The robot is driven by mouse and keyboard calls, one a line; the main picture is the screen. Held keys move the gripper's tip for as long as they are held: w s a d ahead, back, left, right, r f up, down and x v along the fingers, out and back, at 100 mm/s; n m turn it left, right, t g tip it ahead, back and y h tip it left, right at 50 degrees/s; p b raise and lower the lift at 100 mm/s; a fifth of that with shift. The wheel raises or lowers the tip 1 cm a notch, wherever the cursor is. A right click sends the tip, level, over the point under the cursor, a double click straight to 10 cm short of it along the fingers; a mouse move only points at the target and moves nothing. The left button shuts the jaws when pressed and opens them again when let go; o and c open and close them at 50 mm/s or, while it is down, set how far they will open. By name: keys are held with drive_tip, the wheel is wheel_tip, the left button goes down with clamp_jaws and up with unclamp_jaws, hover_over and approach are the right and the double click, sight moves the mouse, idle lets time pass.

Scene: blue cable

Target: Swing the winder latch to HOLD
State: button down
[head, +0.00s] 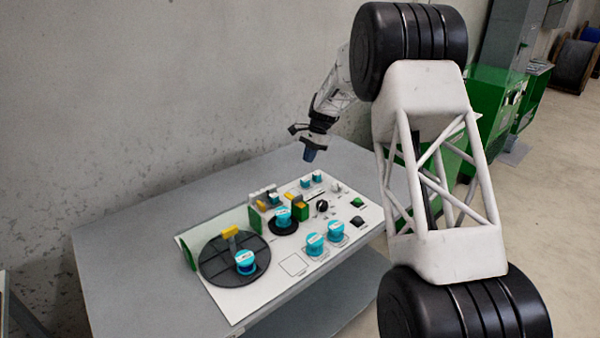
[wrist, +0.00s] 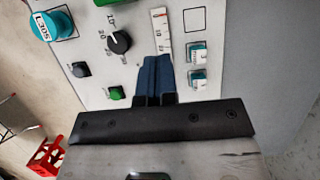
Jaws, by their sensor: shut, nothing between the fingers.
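My gripper (head: 309,154) is shut and empty, with its dark blue fingers pointing down above the far right part of the white panel (head: 238,302). In the wrist view the closed fingers (wrist: 154,65) appear over the panel beside a printed scale strip (wrist: 161,22). No HOLD marking is legible, and I cannot tell for sure which part is the winder latch. A yellow piece (head: 230,231) stands at the large dark disc (head: 218,268) on the panel's left. A smaller dark disc (head: 284,227) with a cyan spool (head: 283,215) is near the panel's middle.
A cyan spool (head: 245,261) sits on the large disc, and two more (head: 315,243) stand near the front edge. A black knob (wrist: 119,42), a green button (wrist: 116,92) and small cyan-and-white pieces (wrist: 198,53) surround the fingers.

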drive_tip(key=x, duration=0.9)
drive_tip(key=shift+f, duration=0.15)
drive_tip(key=shift+s+a+f, duration=0.2)
drive_tip(key=shift+s+a, duration=0.75)
drive_tip(key=shift+s, duration=0.05)
drive_tip(key=shift+s+a, duration=0.5)
drive_tip(key=shift+a, duration=0.05)
